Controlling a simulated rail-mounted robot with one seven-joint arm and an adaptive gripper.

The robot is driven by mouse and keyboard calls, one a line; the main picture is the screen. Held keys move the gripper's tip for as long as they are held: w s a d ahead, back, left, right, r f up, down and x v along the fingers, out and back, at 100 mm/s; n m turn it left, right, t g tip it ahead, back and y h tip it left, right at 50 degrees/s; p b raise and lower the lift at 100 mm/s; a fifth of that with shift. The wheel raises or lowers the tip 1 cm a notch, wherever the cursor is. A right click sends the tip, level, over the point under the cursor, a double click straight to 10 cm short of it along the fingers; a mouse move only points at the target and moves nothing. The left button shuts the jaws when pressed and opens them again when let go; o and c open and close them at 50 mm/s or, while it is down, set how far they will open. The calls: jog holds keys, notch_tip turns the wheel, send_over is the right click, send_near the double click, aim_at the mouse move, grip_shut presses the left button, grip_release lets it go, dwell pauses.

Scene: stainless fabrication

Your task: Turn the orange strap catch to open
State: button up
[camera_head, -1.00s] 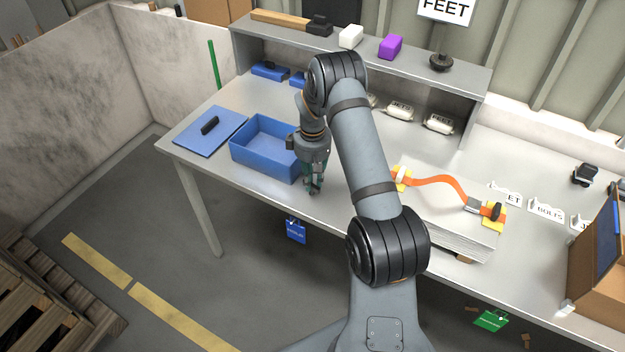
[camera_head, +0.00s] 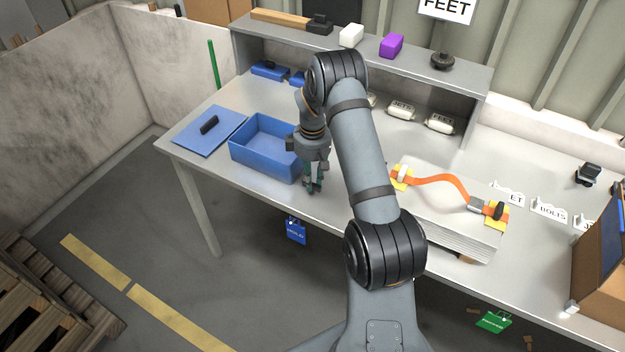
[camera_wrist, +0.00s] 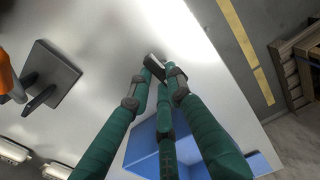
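An orange strap (camera_head: 440,180) lies in a wavy line over a stack of pale sheets (camera_head: 455,232) right of my arm. Its right end has a grey buckle (camera_head: 477,203) and a dark upright catch piece (camera_head: 498,210) on a yellow pad. Its left end has a white piece (camera_head: 403,173) on another yellow pad. My gripper (camera_head: 313,190) hangs over the table front beside the blue bin, well left of the strap.
The blue bin (camera_head: 262,168) stands close left of my gripper. A raised shelf (camera_head: 270,36) runs along the back. A cardboard box (camera_head: 600,262) stands at right. A dark plate (camera_wrist: 52,82) beside an orange part shows in the wrist view.

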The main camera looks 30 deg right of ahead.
jog(key=o, duration=0.5)
notch_tip(320, 180, up, 12)
dwell(0.6)
notch_tip(320, 180, down, 12)
jog(key=shift+f, duration=0.2)
jog(key=shift+r+m+p, duration=0.35)
jog(key=shift+m+p, duration=0.05)
jog(key=shift+p, duration=0.1)
jog(key=shift+f+m+p, duration=0.1)
jog(key=shift+m+p, duration=0.25)
jog(key=shift+m, duration=0.35)
jog(key=shift+f+b, duration=0.1)
jog(key=shift+b, duration=0.2)
